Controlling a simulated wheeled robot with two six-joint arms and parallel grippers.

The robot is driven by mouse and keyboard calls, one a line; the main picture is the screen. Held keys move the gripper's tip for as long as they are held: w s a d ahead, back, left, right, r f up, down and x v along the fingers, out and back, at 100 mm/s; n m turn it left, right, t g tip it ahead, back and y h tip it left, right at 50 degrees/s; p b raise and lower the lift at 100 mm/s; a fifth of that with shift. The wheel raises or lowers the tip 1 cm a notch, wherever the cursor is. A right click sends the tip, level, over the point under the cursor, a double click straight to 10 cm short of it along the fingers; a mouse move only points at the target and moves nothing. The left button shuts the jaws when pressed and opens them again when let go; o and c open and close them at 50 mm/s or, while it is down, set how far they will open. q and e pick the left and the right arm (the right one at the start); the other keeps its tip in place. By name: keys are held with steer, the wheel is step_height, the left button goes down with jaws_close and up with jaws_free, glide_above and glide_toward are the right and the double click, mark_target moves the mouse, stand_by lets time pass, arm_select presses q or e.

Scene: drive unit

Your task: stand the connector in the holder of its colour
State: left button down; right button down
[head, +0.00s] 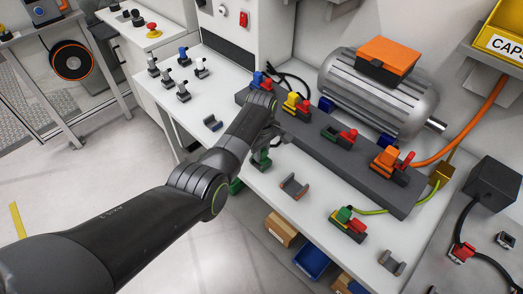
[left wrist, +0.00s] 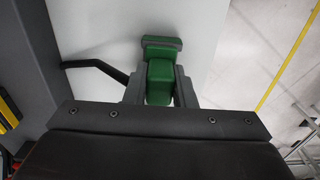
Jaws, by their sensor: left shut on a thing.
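My left gripper (head: 268,143) reaches over the white table from the left and is shut on a green connector (left wrist: 160,82). In the left wrist view the connector sits between both fingers. A wider green and grey piece (left wrist: 162,43) shows just beyond it; I cannot tell whether this is part of the connector or a holder under it. In the head view my arm hides much of this spot, and green shows below the fingers (head: 260,162). Small U-shaped holders stand on the table: a bluish one (head: 213,123), one with reddish ends (head: 294,188) and a grey one (head: 392,262).
A dark grey rail (head: 370,182) carries several coloured plugs with red levers, behind my gripper. A grey motor (head: 375,92) stands behind it. A green and red plug (head: 347,222) with a yellow-green cable lies at right. Several small connectors (head: 183,92) stand at the back left.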

stand_by(0.3)
arm_select(q)
steer(key=c, duration=1.1)
jaws_free()
steer(key=shift+r, duration=0.5)
step_height(320, 180, up, 21)
steer(key=p, duration=0.7)
steer(key=shift+r, duration=0.2)
